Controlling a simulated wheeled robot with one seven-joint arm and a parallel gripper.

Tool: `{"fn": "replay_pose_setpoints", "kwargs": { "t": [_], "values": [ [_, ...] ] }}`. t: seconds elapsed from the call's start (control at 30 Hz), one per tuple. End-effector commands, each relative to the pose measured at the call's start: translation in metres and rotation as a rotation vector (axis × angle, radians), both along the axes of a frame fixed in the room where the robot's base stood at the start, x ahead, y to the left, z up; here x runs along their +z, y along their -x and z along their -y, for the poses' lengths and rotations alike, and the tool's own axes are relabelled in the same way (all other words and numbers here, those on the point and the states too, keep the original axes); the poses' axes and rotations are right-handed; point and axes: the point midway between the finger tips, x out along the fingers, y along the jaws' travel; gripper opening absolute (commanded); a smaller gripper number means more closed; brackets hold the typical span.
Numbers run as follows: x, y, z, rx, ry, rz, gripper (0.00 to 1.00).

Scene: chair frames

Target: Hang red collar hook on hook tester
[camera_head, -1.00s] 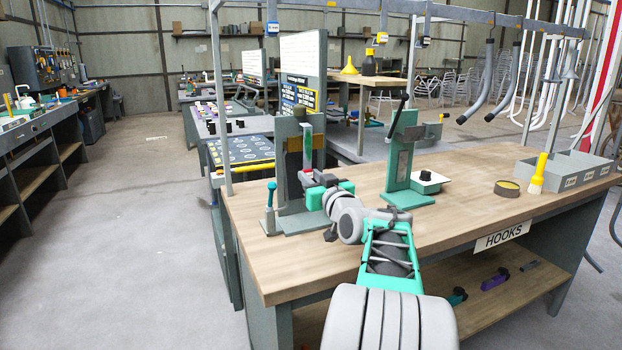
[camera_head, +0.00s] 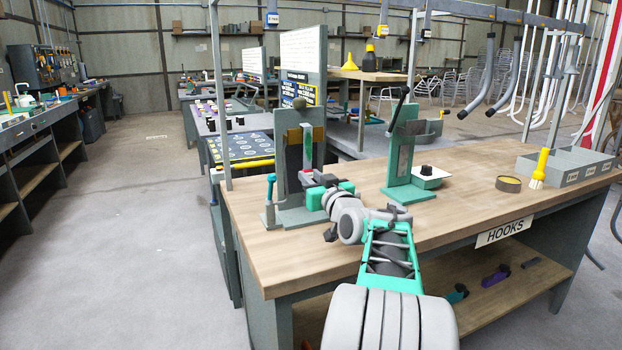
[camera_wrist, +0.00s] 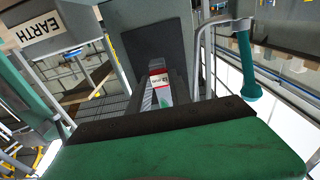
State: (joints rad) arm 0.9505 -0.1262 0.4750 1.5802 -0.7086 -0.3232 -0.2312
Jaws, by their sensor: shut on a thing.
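The likely hook tester (camera_head: 290,128) is the grey-green upright stand at the left of the bench, with a teal-handled lever (camera_head: 270,187) at its left. My gripper (camera_head: 312,182) is low in front of it. It is shut on the red collar hook (camera_head: 306,178), of which only a small red part shows there. In the wrist view a red and white piece (camera_wrist: 158,77) shows between dark upright parts, with the teal lever handle (camera_wrist: 246,65) to the right. A green strip (camera_head: 308,150) stands upright against the stand's face. Contact between hook and tester cannot be told.
The bench middle is clear.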

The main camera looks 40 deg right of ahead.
Motion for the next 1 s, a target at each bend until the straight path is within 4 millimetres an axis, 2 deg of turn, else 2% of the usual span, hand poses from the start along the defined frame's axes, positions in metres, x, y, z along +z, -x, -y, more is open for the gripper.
{"fn": "replay_pose_setpoints", "kwargs": {
  "t": [0.23,0.27,0.53,1.0],
  "values": [
    [-0.0028,-0.0001,-0.0001,0.000,0.000,0.000,0.00],
    [-0.0028,-0.0001,-0.0001,0.000,0.000,0.000,0.27],
    [-0.0030,0.0000,0.0000,0.000,0.000,0.000,0.49],
    [-0.0033,0.0000,0.0000,0.000,0.000,0.000,0.50]
  ]
}}
